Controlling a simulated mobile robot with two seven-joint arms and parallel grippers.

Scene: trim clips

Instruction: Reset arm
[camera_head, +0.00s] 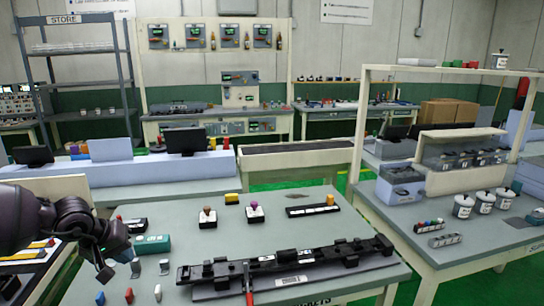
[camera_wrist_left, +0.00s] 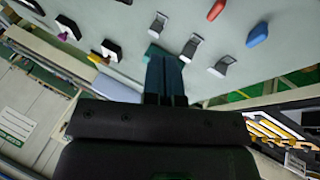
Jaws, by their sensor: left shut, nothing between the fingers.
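My left gripper (camera_head: 104,270) hangs over the left edge of the grey table (camera_head: 205,250), with my dark arm coming in from the left. In the left wrist view its two fingers (camera_wrist_left: 165,62) are together, with nothing between them. Small grey clips (camera_head: 164,266) lie on the table near it, with a red clip (camera_head: 128,296) and a blue clip (camera_head: 100,298). The left wrist view also shows grey clips (camera_wrist_left: 190,46), the red clip (camera_wrist_left: 216,10) and the blue clip (camera_wrist_left: 257,34), apart from the fingers. My right gripper is not in view.
A long black trim bar (camera_head: 350,253) lies across the table, with a red-handled tool (camera_head: 248,282) at its front. A teal block (camera_head: 152,244), stamp-like pieces (camera_head: 255,213) and a yellow block (camera_head: 231,198) stand behind. A side table (camera_head: 470,240) stands right.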

